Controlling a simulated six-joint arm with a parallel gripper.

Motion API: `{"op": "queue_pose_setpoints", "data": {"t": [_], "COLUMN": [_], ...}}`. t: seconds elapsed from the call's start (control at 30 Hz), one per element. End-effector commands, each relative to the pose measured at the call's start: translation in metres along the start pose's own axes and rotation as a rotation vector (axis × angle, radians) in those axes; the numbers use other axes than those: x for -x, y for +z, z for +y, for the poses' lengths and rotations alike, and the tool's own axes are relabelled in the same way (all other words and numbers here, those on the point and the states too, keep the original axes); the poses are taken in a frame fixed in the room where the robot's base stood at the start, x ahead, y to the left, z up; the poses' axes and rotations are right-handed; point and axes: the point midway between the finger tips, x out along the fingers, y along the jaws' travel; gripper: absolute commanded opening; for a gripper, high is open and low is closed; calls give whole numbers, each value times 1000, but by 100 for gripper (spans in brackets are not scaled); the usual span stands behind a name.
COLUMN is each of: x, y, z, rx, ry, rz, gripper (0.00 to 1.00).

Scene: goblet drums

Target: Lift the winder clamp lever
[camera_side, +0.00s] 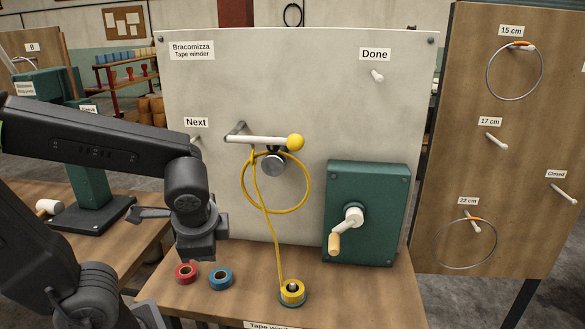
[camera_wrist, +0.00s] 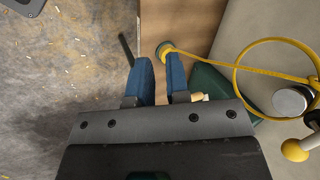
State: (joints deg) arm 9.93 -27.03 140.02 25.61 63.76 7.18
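The clamp lever (camera_side: 258,140) is a white rod with a yellow ball (camera_side: 295,142) at its right end, lying nearly level across the upper board. Its ball also shows at the right of the wrist view (camera_wrist: 295,150). Below it a yellow-wrapped hoop (camera_side: 309,185) surrounds a silver roller (camera_side: 274,163). Yellow tape (camera_side: 268,225) runs from the hoop down to a yellow spool (camera_side: 292,292). My gripper (camera_wrist: 162,76) shows two blue fingers, apart with nothing between them. In the side view my wrist is left of the lever and lower; the fingertips are hidden there.
A green crank box (camera_side: 367,213) stands right of the hoop. Red (camera_side: 187,273) and blue (camera_side: 220,278) tape rolls lie on the bench below my wrist. The "Done" peg (camera_side: 376,76) is empty. Hoops hang on the right panel (camera_side: 460,120).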

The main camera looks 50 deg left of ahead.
Motion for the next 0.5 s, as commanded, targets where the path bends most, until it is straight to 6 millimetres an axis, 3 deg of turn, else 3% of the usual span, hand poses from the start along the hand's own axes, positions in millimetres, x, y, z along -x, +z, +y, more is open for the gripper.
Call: {"op": "queue_pose_setpoints", "data": {"t": [0.17, 0.27, 0.5], "x": [-21, -25, -13], "y": [2, -6, -62], "z": [-24, -41, -66], "rx": [-407, -619, -1060], "ry": [-237, -392, -829], "rz": [-266, -401, -672], "gripper": [0, 0, 0]}}
